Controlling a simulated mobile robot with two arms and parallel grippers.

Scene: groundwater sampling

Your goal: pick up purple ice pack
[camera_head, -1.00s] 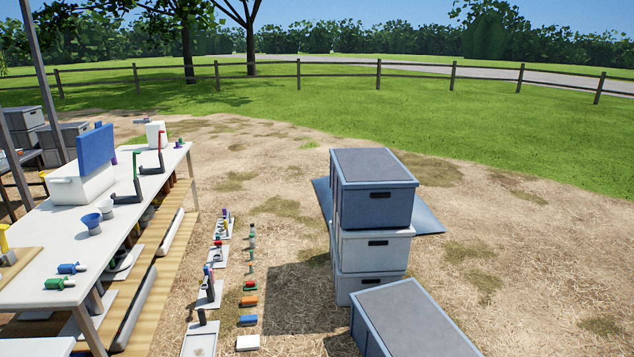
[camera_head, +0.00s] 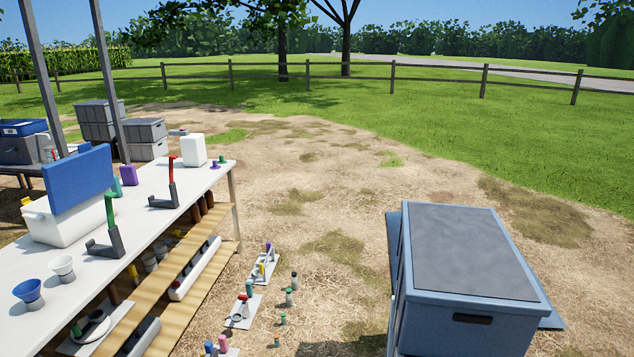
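A purple block (camera_head: 129,175), which looks like the purple ice pack, stands on the white table just right of the cooler's raised blue lid. A teal block (camera_head: 117,187) is close beside it, partly hidden by the lid. The white cooler (camera_head: 68,222) with its blue lid (camera_head: 78,186) stands on the table at the left. Neither of my grippers is in view.
The white table (camera_head: 165,225) also holds two stands with red and green handles, a white container (camera_head: 194,149) and funnels. Small items lie on the ground right of its shelf. Dirt ground between is partly clear.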

